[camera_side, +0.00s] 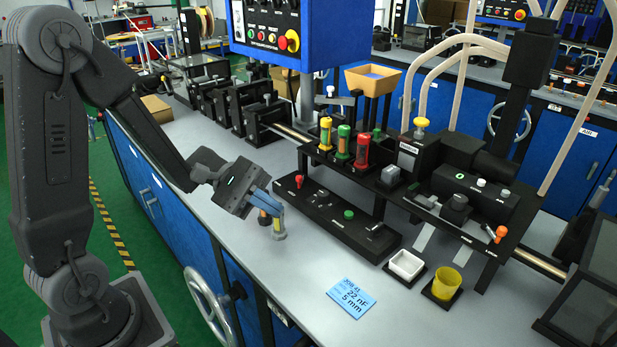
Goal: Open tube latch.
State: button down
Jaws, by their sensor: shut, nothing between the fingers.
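My gripper (272,224) hangs over the grey bench top, left of the black machine, with its blue fingers pointing down. The fingers are shut and hold nothing. No part is clearly recognisable as the tube latch. A small red knob (299,181) stands on the lower black panel (340,217), nearer my gripper.
A blue job card (351,298) lies at the front. A white tray (406,265) and a yellow cup (446,283) stand before the machine. An orange-tipped lever (500,233) is at its right end. A blue control box (270,30) hangs above. Bench around the card is clear.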

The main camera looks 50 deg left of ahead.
jog(key=s+d+r+m+g+y, duration=0.2)
jog(key=s+m+g+y, duration=0.1)
jog(key=s+m+y, duration=0.7)
jog(key=a+r+m+t+y, duration=0.3)
jog(key=a+r+t+y, duration=0.1)
jog(key=a+t+y, duration=0.15)
jog(key=w+a+r+n+g+y, duration=0.1)
jog(key=w+a+n+g+y, duration=0.2)
jog(key=w, duration=1.5)
jog(key=w+f+n+g+y, duration=0.1)
jog(key=w+f+n+y, duration=0.2)
jog(key=w+f, duration=0.8)
jog(key=w+y, duration=0.1)
jog(key=w, duration=0.3)
jog(key=shift+w+d+y, duration=0.15)
jog(key=shift+d+y, duration=0.1)
jog(key=shift+y, duration=0.1)
